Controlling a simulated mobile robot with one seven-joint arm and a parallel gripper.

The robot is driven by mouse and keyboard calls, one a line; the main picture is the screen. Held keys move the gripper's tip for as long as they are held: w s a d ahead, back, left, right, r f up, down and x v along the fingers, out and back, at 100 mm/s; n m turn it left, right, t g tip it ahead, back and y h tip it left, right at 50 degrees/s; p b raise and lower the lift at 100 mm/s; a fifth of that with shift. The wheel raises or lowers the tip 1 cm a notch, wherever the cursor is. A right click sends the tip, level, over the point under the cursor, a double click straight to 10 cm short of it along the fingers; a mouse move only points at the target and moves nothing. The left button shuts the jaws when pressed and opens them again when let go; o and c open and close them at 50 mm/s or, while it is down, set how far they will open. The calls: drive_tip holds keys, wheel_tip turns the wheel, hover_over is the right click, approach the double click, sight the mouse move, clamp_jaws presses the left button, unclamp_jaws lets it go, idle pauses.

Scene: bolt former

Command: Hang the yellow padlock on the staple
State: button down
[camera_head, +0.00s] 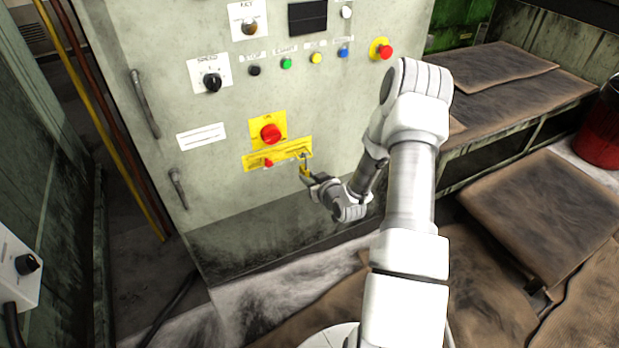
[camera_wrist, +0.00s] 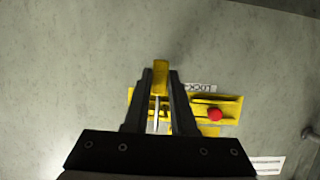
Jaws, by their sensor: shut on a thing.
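The yellow padlock (camera_wrist: 160,74) is between the fingers of my gripper (camera_wrist: 160,80) in the wrist view, with its pale shackle (camera_wrist: 157,117) showing below the body. In the head view my gripper (camera_head: 305,174) holds the padlock (camera_head: 303,169) close to the cabinet front, at the right part of the yellow plate (camera_head: 262,160). The plate also shows in the wrist view (camera_wrist: 228,106), partly behind my fingers. The staple is not clear in either view. I cannot tell whether the shackle touches it.
A red knob (camera_wrist: 215,115) sits on the plate beside my gripper, and a large red switch (camera_head: 270,133) is above the plate. A cabinet handle (camera_head: 178,188) is at the left. Benches (camera_head: 545,210) stand at the right. The cabinet front below the plate is clear.

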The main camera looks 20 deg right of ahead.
drive_tip(key=shift+f, duration=0.35)
drive_tip(key=c, duration=0.7)
unclamp_jaws()
drive_tip(key=shift+o, duration=0.2)
drive_tip(key=shift+s, duration=0.1)
drive_tip(key=p+v, duration=0.4)
drive_tip(key=v, duration=1.3)
drive_tip(key=shift+s+r, duration=0.1)
drive_tip(key=shift+r, duration=0.05)
